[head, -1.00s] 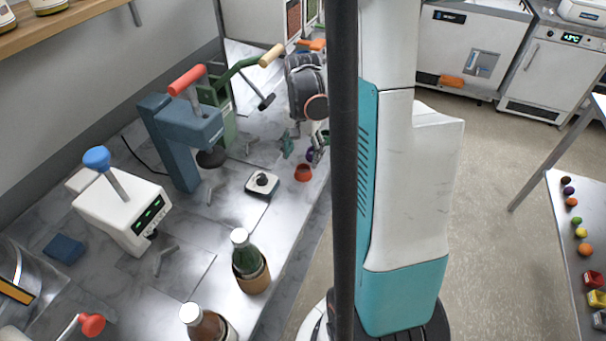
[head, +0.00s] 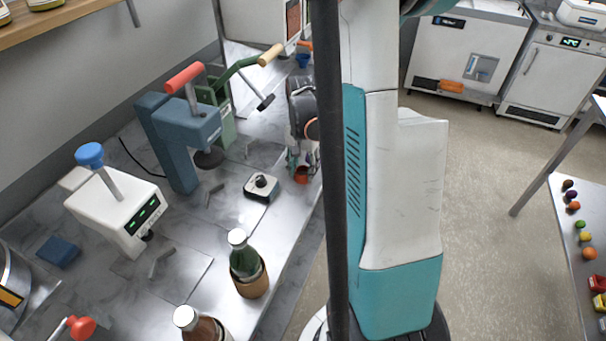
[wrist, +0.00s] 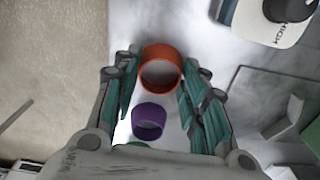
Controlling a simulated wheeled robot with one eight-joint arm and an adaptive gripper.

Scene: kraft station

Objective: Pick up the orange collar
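The orange collar (wrist: 161,53) is a short open ring standing on the marble counter. In the wrist view it lies between the tips of my gripper (wrist: 157,72), whose teal fingers are spread on either side of it. I cannot tell whether either finger touches it. In the head view the orange collar (head: 301,175) shows just below my gripper (head: 302,166), close to the counter's right edge, partly covered by the fingers. A purple collar (wrist: 149,121) sits nearer the palm, also between the fingers. A bit of a green thing (wrist: 133,147) shows at the palm, mostly hidden.
A small white device with a black knob (head: 261,187) stands left of my gripper. A blue press (head: 181,140) and a green press (head: 222,110) stand further back. Bottles, one green (head: 246,262), are on the near counter. The counter's edge is close on the right.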

